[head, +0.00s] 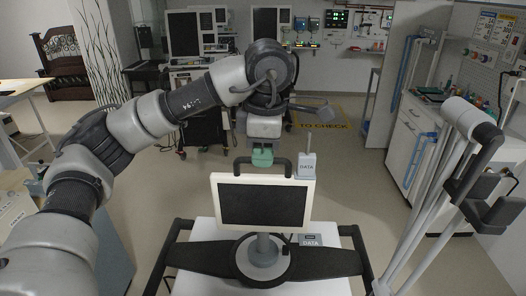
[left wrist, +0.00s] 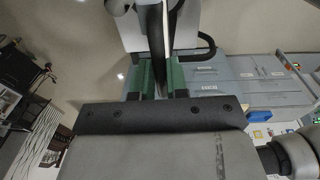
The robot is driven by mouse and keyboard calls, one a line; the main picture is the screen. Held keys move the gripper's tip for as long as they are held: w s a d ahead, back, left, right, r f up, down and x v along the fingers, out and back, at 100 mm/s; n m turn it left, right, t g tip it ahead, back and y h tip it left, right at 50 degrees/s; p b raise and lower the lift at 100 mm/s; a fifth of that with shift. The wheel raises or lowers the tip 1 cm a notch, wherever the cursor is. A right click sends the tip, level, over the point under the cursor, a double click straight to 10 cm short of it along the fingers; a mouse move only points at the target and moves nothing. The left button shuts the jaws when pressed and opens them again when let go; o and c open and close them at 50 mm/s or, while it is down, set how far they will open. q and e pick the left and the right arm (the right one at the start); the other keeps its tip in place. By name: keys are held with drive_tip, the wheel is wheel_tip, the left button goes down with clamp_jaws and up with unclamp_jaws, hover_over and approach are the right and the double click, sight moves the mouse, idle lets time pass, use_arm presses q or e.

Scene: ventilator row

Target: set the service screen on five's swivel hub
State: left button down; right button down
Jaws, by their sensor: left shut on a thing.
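The service screen (head: 262,205) has a cream frame, a dark face and a black handle (head: 286,165) on top. My left gripper (head: 262,157), with green fingers, is shut on that handle from above. In the left wrist view the dark handle bar (left wrist: 157,45) runs between the green fingers (left wrist: 160,78). The screen is upright. A grey post on a round hub (head: 262,260) shows directly below its lower edge in the head view. I cannot tell whether the screen touches the post. My right gripper is not in view.
A grey block marked DATA (head: 306,166) shows at the screen's upper right; another DATA label (head: 311,240) is beside the hub. Black rails flank the white top (head: 205,232). Open floor (head: 345,170) lies behind.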

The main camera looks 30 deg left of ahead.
use_arm(q)
drive_tip(key=shift+r, duration=0.15)
drive_tip(key=c, duration=1.1)
unclamp_jaws()
drive_tip(key=shift+s+d, duration=0.1)
drive_tip(key=shift+s, duration=0.05)
drive_tip(key=shift+o, duration=0.2)
drive_tip(key=shift+f, duration=0.2)
wheel_tip(320, 180, up, 11)
drive_tip(key=shift+d, duration=0.3)
drive_tip(key=shift+s, duration=0.1)
